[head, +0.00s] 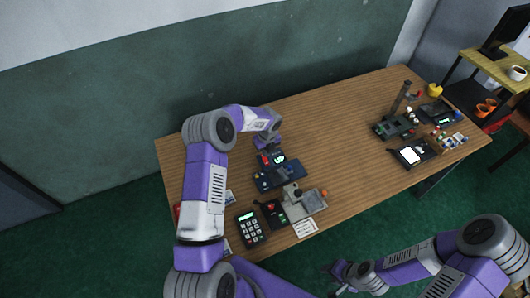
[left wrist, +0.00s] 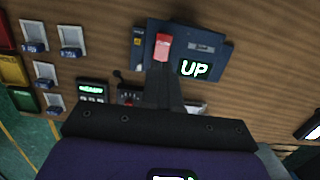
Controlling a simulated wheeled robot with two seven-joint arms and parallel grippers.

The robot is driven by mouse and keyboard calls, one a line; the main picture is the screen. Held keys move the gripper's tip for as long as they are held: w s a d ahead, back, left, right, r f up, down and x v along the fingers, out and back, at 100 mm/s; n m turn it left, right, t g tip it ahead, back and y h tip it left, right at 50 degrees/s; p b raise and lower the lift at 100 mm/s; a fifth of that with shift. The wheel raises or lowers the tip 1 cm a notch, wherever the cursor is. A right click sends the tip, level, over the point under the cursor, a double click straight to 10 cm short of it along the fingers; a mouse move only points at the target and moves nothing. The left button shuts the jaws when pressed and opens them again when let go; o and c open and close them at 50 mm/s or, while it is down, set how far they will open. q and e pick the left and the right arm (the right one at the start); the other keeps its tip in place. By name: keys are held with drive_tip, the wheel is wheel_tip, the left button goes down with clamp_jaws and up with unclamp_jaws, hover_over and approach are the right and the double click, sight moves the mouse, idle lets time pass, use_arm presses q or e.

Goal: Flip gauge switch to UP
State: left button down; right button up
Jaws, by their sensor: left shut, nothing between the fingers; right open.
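The gauge box is a dark blue unit on the table, at the far end of the left cluster in the head view (head: 281,153) and at the top of the left wrist view (left wrist: 222,32). Its lit display (left wrist: 195,69) reads UP. Its red switch lever (left wrist: 163,46) stands left of the display. My left gripper (left wrist: 163,72) is shut and empty, its tips just at the red lever; I cannot tell whether they touch it. In the head view it hangs over the gauge box, partly hiding it. My right gripper (head: 332,271) is open and empty, low in front of the table.
Near the left arm stand a blue control box (head: 279,177), a keypad (head: 249,229), a small black box with a red knob (head: 271,212) and a grey device (head: 308,203). The table's middle is clear.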

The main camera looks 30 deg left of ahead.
sight(267, 163)
use_arm(q)
wheel_tip(267, 163, up, 10)
drive_tip(key=s+d+b, duration=0.1)
use_arm(e)
drive_tip(key=shift+f, duration=0.25)
